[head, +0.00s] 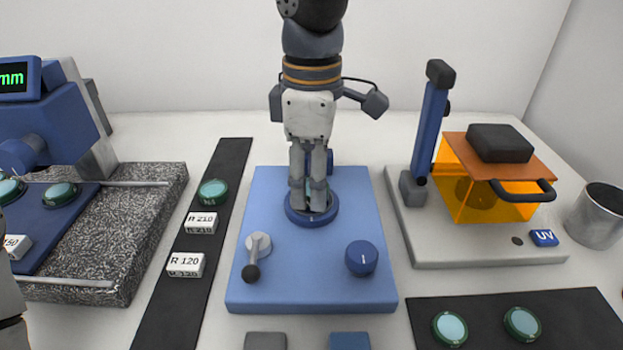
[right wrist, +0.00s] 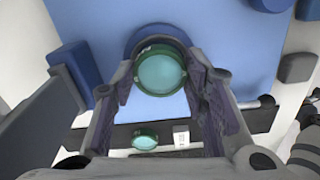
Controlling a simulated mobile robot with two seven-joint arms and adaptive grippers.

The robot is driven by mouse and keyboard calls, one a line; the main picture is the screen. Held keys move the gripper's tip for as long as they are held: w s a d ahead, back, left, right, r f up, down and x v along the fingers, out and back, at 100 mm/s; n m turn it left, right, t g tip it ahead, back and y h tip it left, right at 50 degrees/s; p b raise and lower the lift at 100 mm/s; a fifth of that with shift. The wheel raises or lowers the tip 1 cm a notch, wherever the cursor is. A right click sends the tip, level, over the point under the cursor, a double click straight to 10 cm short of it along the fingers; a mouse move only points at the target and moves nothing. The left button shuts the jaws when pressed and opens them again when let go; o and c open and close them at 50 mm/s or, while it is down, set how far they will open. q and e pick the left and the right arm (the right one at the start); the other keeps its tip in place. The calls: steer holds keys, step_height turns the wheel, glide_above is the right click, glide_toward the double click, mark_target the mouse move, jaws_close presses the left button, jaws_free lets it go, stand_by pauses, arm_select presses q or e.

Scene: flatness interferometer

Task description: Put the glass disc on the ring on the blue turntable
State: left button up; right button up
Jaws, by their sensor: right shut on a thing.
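The glass disc, pale teal with a green rim, shows between my fingers in the right wrist view (right wrist: 160,71). My right gripper (head: 314,203) points down from above and is shut on the disc, whose rim touches the fingers on both sides. The disc is over the round blue turntable (head: 293,216), which also shows behind it in the right wrist view (right wrist: 134,38). In the head view the fingers hide most of the disc and the ring. I cannot tell whether the disc touches the ring. My left gripper is not in view.
The blue base (head: 310,290) carries a lever (head: 257,250) and a blue knob (head: 361,258). On the left strip (head: 180,310) lie another disc (head: 212,192) and label blocks (head: 186,265). An orange-shielded UV station (head: 480,255) stands right, beside a metal cup (head: 597,218).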

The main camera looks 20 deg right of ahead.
steer(key=shift+f, duration=0.3)
steer(key=shift+s+f, duration=0.2)
steer(key=shift+f, duration=0.6)
steer(key=o, duration=1)
steer(key=shift+f, duration=0.1)
steer(key=shift+o, duration=0.9)
steer(key=shift+w+f, duration=0.1)
steer(key=shift+r, duration=0.25)
step_height(320, 180, up, 14)
steer(key=shift+f, duration=0.25)
